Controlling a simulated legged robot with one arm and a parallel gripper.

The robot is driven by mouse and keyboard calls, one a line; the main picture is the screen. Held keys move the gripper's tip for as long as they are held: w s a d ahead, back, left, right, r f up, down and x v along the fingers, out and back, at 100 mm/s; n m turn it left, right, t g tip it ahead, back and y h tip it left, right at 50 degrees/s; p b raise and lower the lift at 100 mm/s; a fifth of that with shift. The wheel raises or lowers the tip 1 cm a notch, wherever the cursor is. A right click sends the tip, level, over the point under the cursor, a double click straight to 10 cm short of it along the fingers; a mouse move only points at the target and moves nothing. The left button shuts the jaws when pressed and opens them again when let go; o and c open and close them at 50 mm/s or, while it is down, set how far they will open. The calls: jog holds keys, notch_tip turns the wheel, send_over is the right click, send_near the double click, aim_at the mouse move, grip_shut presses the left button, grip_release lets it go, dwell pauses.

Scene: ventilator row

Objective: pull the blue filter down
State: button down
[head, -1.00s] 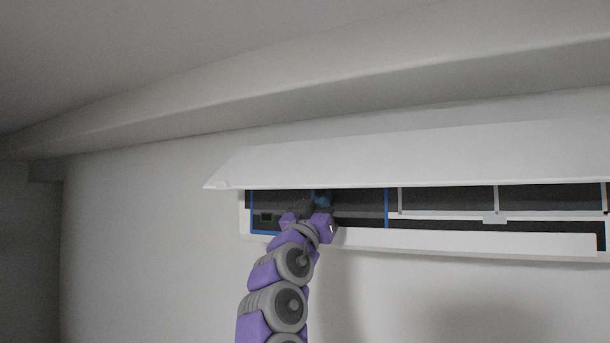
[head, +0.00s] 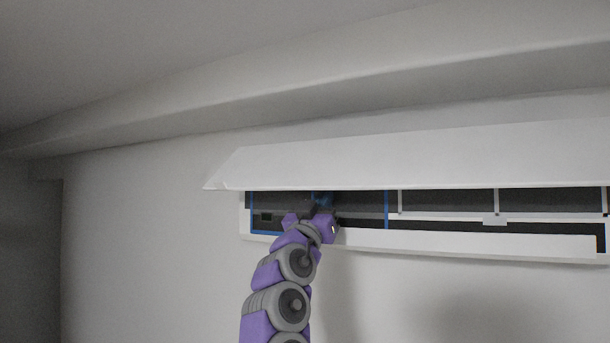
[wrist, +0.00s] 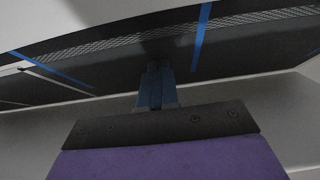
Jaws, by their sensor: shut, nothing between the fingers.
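The blue filter (head: 358,212) is a dark panel with thin blue edge strips, in the left part of the white wall unit's opening. Its blue strips also cross the dark panel in the wrist view (wrist: 201,38). My gripper (head: 322,196) is in front of the filter, just under the raised cover. In the wrist view my gripper (wrist: 154,68) has its blue fingers together, pointing at the dark panel between two blue strips. Nothing shows between the fingers. I cannot tell whether the tips touch the panel. My arm hides part of the filter's lower edge.
The white cover (head: 430,155) is raised and overhangs the opening. The white lower casing (head: 480,242) runs below it. Dark sections with grey dividers (head: 496,200) lie to the right. A ceiling beam (head: 350,95) runs above. The wall (head: 150,240) left of the unit is clear.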

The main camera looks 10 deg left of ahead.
jog(key=shift+w+f+b, duration=0.1)
jog(key=shift+f+b, duration=2)
jog(key=shift+f, duration=0.85)
dwell(0.4)
jog(key=shift+s+a+b, duration=0.2)
jog(key=shift+s+b, duration=0.2)
jog(key=shift+s, duration=0.25)
jog(key=shift+b+v, duration=1.85)
